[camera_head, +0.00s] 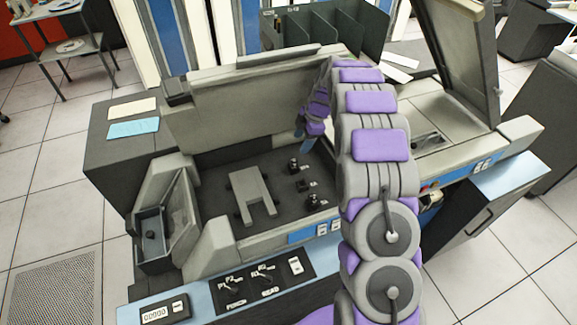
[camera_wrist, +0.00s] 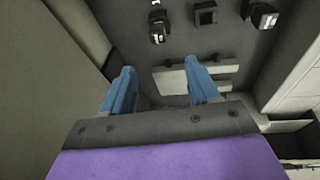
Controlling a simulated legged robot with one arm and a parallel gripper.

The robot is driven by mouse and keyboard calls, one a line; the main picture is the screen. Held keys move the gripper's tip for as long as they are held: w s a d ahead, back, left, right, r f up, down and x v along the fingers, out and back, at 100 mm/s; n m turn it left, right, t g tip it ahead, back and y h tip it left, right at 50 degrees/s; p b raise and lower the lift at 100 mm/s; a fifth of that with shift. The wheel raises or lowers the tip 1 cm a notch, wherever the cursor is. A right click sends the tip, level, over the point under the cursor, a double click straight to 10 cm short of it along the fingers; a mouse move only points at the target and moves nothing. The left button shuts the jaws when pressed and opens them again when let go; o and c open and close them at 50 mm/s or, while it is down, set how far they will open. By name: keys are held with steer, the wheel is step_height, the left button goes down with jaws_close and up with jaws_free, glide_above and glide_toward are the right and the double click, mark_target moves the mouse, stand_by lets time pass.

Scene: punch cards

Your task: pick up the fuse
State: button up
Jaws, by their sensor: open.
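Several small dark fuse-like parts stand in a row on the dark floor of the open machine bay, right of a light H-shaped block (camera_head: 252,195). In the head view they are the back part (camera_head: 293,166), the middle part (camera_head: 302,184) and the front part (camera_head: 314,202). In the wrist view the middle one (camera_wrist: 205,14) looks like a low square socket, between two taller parts (camera_wrist: 158,24) (camera_wrist: 262,18). I cannot tell for certain which is the fuse. My gripper (camera_wrist: 160,68) is open and empty, its blue fingers apart. It also shows in the head view (camera_head: 303,130), above the bay's back.
A raised grey lid (camera_head: 235,100) stands behind the bay. A small side compartment (camera_head: 150,222) with a dark knob sits open at left. A control panel (camera_head: 250,280) lies in front. My arm hides part of the machine's right side.

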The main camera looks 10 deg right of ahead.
mark_target(295, 159)
steer(key=x, duration=0.2)
steer(key=b+x, duration=0.1)
steer(key=x, duration=0.4)
steer(key=shift+d+f+b, duration=0.25)
steer(key=shift+f+b, duration=0.1)
steer(key=x, duration=0.1)
steer(key=b+x, duration=0.1)
steer(key=x, duration=0.1)
steer(key=shift+w+a+f, duration=0.2)
steer(key=shift+a, duration=0.1)
steer(key=shift+d+f, duration=0.25)
steer(key=shift+d, duration=0.45)
steer(key=shift+r, duration=0.1)
steer(key=shift+c, duration=0.5)
steer(key=shift+a, duration=0.75)
steer(key=c, duration=0.6)
steer(key=shift+d, duration=0.45)
jaws_close()
